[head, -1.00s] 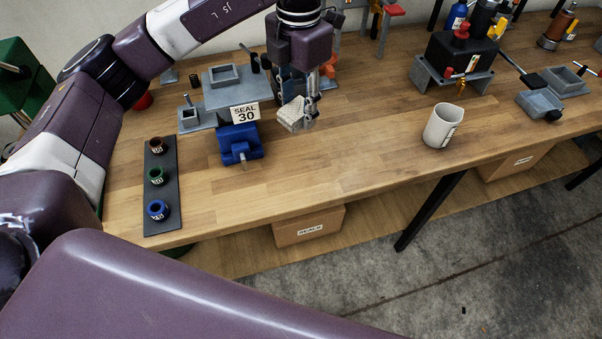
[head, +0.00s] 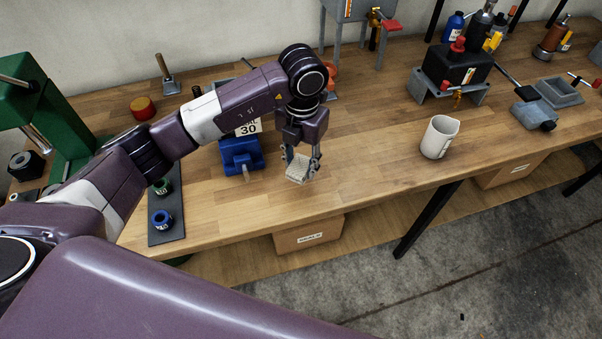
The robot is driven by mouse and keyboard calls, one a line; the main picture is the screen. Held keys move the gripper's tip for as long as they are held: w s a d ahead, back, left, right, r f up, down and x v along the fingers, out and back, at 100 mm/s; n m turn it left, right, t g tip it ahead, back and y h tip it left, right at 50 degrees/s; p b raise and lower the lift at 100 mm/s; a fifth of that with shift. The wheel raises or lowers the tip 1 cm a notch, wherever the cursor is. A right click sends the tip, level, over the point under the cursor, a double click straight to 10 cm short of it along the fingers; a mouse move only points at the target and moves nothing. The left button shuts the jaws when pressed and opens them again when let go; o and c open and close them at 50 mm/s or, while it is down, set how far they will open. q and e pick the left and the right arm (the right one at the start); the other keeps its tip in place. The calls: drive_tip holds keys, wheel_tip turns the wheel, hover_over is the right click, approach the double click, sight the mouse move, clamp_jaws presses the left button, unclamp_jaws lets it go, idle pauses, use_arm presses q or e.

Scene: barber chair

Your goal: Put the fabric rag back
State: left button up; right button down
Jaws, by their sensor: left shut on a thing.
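The fabric rag (head: 298,170) is a small pale, folded cloth. My left gripper (head: 301,172) points down and is shut on it, holding it over the wooden bench (head: 370,165) near its front edge. I cannot tell exactly how high the rag is above the bench top. My right gripper is out of view.
A blue vise (head: 240,155) with a sign marked 30 stands left of the rag. A white cup (head: 439,137) stands to the right. A dark strip (head: 167,230) with coloured rings lies at left. A cardboard box (head: 309,236) is below. Bench between vise and cup is clear.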

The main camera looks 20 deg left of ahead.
sight(301, 186)
use_arm(q)
wheel_tip(301, 186, down, 6)
drive_tip(key=shift+p, duration=0.65)
drive_tip(key=shift+f, duration=0.1)
drive_tip(key=shift+f, duration=0.1)
drive_tip(key=o, duration=0.6)
drive_tip(key=shift+f, duration=0.1)
drive_tip(key=o, duration=0.5)
